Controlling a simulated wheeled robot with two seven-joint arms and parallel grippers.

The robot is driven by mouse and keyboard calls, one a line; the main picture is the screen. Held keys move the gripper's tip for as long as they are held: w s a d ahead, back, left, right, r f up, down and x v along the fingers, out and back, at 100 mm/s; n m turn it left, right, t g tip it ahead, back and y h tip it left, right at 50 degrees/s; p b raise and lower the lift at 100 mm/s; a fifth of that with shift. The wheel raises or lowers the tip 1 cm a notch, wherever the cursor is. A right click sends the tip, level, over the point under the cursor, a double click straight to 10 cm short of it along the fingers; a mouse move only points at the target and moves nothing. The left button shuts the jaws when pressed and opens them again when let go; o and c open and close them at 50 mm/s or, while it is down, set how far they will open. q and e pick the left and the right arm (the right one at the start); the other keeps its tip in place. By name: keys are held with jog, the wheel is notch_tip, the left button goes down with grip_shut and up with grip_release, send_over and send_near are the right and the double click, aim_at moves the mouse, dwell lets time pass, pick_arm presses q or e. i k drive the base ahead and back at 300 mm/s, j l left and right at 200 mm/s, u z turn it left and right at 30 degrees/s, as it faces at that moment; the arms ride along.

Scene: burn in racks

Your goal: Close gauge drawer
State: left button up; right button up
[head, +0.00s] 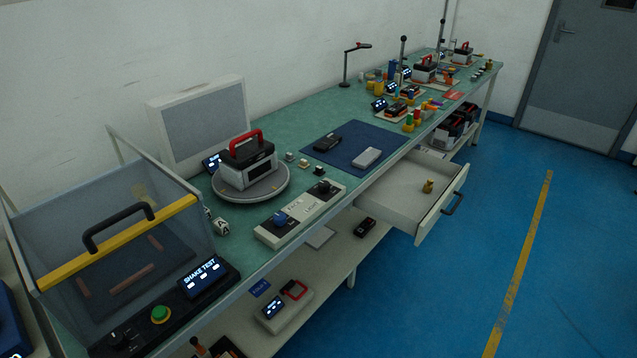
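The gauge drawer (394,197) stands pulled out from under the front edge of the green workbench. It is a white, shallow drawer with a dark handle (453,204) on its front panel (440,205). A small brass-coloured gauge piece (428,186) stands upright inside it near the front. Neither my left nor my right gripper shows in the head view.
The green bench top (318,109) holds a blue mat (355,138), a turntable (250,190) with a red-handled device (247,154), and a shake-test box (110,250). A lower shelf (335,262) carries several devices. The blue floor (480,230) before the drawer is clear.

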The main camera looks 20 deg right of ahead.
aim_at(397, 198)
jog(key=z, duration=1.3)
